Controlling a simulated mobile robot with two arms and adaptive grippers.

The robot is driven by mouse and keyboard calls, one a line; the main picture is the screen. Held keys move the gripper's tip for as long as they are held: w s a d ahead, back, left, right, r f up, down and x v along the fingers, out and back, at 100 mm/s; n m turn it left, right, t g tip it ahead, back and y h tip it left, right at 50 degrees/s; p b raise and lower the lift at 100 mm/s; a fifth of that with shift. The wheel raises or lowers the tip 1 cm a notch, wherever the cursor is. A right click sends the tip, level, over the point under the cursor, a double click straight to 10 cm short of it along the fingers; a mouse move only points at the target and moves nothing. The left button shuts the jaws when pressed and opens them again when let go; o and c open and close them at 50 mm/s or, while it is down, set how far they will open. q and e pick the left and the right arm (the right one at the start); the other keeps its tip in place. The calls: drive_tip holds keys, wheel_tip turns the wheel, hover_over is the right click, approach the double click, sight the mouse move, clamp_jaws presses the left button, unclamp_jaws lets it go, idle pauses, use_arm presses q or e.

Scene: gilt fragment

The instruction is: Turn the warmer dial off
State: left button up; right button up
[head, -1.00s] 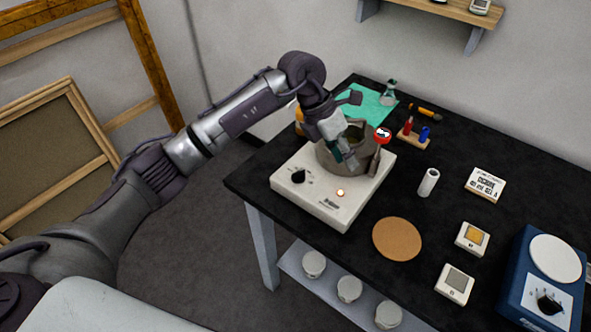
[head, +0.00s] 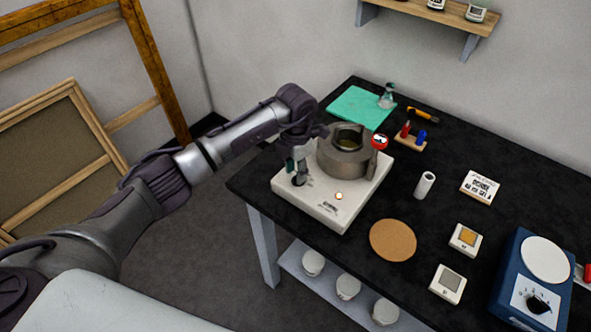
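The warmer (head: 345,215) is a white box near the table's left corner. A small light (head: 338,196) glows on the warmer's front. The black warmer dial (head: 297,182) is on the left of its front panel, partly hidden by my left gripper. My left gripper (head: 299,176) points down at the dial, with its fingertips right over or against it. Whether the fingers touch or grip the dial cannot be told. My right gripper is out of view.
A cork disc (head: 393,240) lies in front of the warmer. A white cylinder (head: 425,186) and small square devices (head: 466,240) stand to the right. A blue device with another dial (head: 533,285) sits at far right. Jars (head: 313,262) stand on the lower shelf.

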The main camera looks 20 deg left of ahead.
use_arm(q)
drive_tip(key=shift+f, duration=0.9)
drive_tip(key=shift+c, duration=0.3)
clamp_jaws()
